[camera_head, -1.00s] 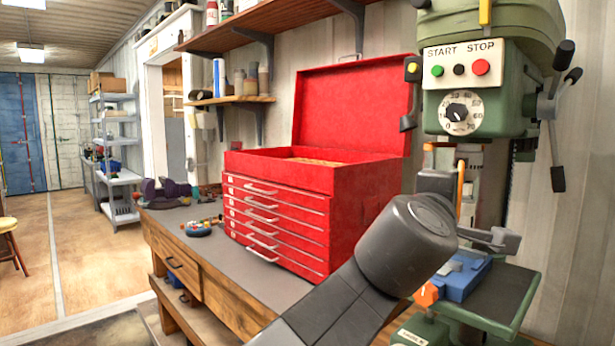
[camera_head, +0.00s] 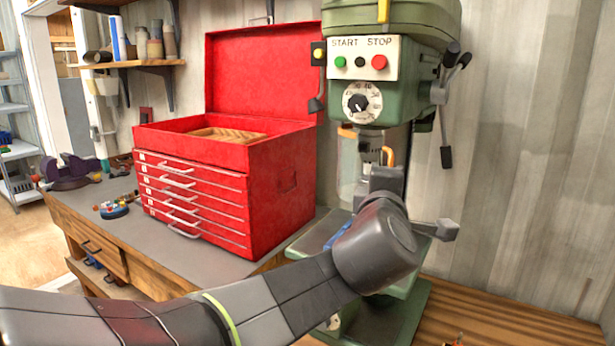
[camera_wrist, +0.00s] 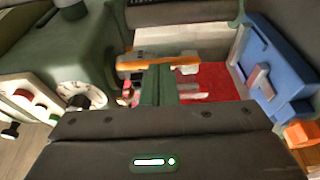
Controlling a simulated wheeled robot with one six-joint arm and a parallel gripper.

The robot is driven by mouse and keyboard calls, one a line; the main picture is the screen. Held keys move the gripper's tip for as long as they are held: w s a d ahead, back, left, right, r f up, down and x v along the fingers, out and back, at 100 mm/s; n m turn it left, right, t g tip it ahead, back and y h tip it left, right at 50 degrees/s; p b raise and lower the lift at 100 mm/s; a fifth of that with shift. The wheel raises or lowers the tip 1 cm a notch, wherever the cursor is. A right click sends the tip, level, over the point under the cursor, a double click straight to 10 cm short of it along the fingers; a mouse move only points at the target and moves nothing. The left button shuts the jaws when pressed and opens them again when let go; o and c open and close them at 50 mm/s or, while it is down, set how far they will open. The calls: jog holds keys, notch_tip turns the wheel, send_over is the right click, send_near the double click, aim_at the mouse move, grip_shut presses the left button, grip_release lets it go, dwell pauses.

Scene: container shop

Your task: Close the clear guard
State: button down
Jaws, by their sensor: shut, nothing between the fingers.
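The clear guard (camera_head: 350,170) hangs below the head of the green drill press (camera_head: 392,80). Its panel is see-through, with orange parts near it; its exact angle is hard to tell. An orange bar (camera_wrist: 150,62) shows in the wrist view, just beyond the fingertips. My gripper (camera_wrist: 158,72) is shut and empty, with its fingers close to that bar; I cannot tell whether they touch. In the head view my wrist covers the fingertips and the lower part of the guard.
A red toolbox (camera_head: 262,195) with its lid up stands on the workbench (camera_head: 190,250) left of the press. The blue vise (camera_wrist: 275,70) sits on the press table. START and STOP buttons (camera_head: 379,62) are on the press head. The wall side on the right is clear.

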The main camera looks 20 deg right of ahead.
jog(key=shift+s+d+r, duration=0.25)
jog(key=shift+d, duration=0.3)
dwell(0.4)
